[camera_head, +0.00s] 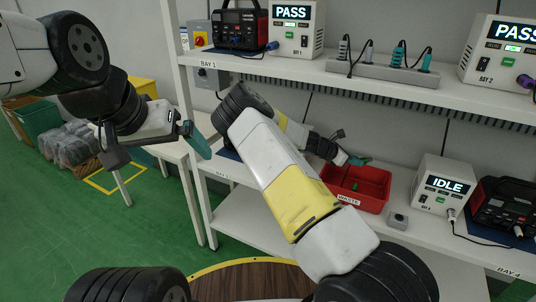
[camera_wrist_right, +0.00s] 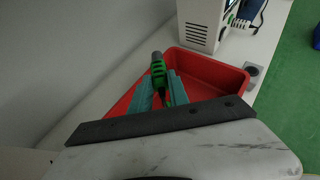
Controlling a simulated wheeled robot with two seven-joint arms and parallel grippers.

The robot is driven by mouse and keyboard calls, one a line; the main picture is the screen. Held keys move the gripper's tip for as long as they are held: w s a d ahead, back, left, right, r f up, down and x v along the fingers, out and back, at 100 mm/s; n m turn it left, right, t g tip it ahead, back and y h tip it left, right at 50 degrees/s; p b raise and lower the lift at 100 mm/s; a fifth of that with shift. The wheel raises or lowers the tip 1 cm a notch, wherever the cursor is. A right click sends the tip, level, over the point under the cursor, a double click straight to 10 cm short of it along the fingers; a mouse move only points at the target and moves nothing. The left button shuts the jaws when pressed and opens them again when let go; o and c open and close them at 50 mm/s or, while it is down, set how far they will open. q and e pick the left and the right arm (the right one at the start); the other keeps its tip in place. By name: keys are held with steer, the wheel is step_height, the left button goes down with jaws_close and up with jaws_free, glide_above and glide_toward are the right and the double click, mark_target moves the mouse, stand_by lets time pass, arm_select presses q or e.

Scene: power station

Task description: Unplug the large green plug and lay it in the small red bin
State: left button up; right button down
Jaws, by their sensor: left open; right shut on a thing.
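The small red bin (camera_head: 372,197), labelled WASTE, stands on the lower shelf in the head view. It also fills the middle of the right wrist view (camera_wrist_right: 218,72). My right gripper (camera_head: 348,158) is over the bin's back part. In the wrist view its teal fingers (camera_wrist_right: 161,88) are shut on the green plug (camera_wrist_right: 158,70), which has a dark end and is over the bin. Whether it touches the bin is unclear. My left gripper (camera_head: 196,142) is open and empty at the left, away from the shelves.
The upper shelf holds a power strip (camera_head: 382,73) with several plugs, and PASS testers (camera_head: 297,30). An IDLE tester (camera_head: 443,188) and a black-and-red unit (camera_head: 505,210) stand right of the bin. A small grey box (camera_head: 398,220) is beside it.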

steer(key=c, duration=1.2)
jaws_free()
steer(key=shift+a, duration=0.1)
steer(key=v, duration=0.7)
steer(key=shift+s+a+r, duration=0.1)
steer(key=shift+a+r, duration=0.05)
steer(key=shift+a, duration=0.15)
